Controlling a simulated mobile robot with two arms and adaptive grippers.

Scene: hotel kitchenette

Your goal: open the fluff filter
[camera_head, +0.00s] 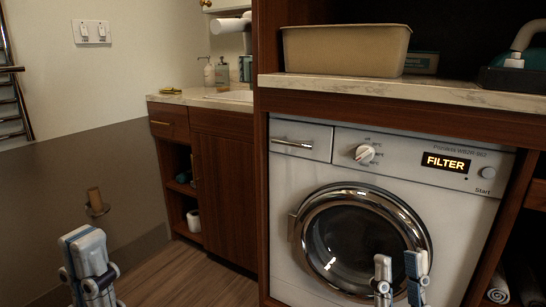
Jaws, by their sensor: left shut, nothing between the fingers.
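A white washing machine (284,230) is built in under the counter at the right. Its display (446,163) reads "FILTER". Its round chrome-rimmed door (350,250) looks shut. A drawer with a bar handle (293,144) is at its upper left and looks shut. No fluff filter can be made out; the machine's lowest part is outside the picture. My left gripper (84,240) is shut and empty at the lower left, well apart from the machine. My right gripper (399,266) is open, with nothing seen between its fingers, and shows in front of the door's lower right.
The marble counter (420,91) above holds a tan bin (345,50). A wooden cabinet (222,195) stands left of the machine. A toilet roll (193,221) sits on its low shelf. Rolled towels (498,288) are at the lower right. Wooden floor (180,277) between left gripper and machine looks clear.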

